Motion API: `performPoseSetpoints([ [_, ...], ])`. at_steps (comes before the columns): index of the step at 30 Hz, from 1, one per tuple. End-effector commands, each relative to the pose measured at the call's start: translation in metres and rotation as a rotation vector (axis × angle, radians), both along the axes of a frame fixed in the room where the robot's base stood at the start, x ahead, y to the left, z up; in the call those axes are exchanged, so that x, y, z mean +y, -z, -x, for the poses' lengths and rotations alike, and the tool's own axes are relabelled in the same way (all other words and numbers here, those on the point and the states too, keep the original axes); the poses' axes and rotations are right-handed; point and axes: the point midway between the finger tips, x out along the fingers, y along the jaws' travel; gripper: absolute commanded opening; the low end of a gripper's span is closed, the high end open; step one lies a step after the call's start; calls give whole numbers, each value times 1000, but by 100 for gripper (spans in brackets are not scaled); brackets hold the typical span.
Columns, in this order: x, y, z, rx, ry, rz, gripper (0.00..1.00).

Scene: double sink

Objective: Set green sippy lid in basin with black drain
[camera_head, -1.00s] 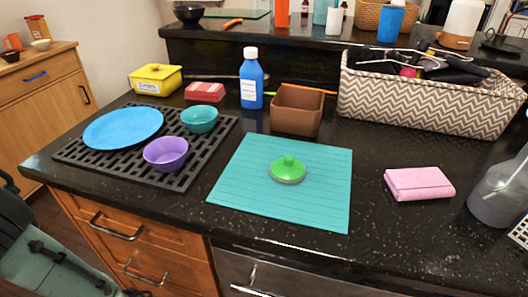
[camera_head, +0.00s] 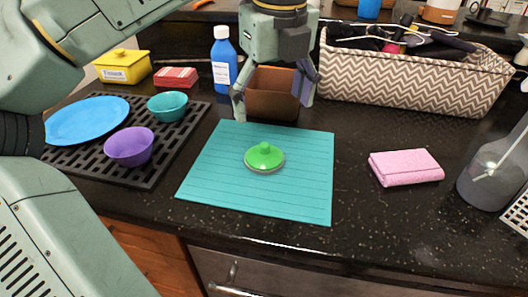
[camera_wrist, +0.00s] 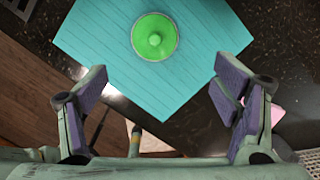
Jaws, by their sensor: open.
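The green sippy lid (camera_head: 264,157) lies knob up on the teal mat (camera_head: 215,185) on the black counter. It also shows in the wrist view (camera_wrist: 154,37), near the top centre. My gripper (camera_head: 273,108) is open and empty. It hangs above the counter behind the lid in the head view, in front of the brown box. In the wrist view its two fingers (camera_wrist: 160,95) are spread wide, with the lid beyond them and not touched. No sink basin or black drain shows in these frames.
A black rack holds a blue plate (camera_head: 88,119), a purple bowl (camera_head: 129,147) and a teal bowl (camera_head: 167,106). A blue bottle (camera_head: 223,62), brown box (camera_head: 262,92) and chevron basket (camera_head: 405,78) stand behind. A pink cloth (camera_head: 406,167) and grey bottle (camera_head: 490,170) are right.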

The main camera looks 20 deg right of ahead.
Motion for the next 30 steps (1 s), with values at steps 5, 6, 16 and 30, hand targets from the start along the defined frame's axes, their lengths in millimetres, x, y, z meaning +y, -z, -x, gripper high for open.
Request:
performPoseSetpoints([
  [5,8,16,-7,-10,-45,-47,82],
  [6,8,22,-7,-9,-43,-46,82],
  [16,8,57,-12,-10,-39,-42,82],
  [30,6,107,-20,-12,-39,-40,82],
])
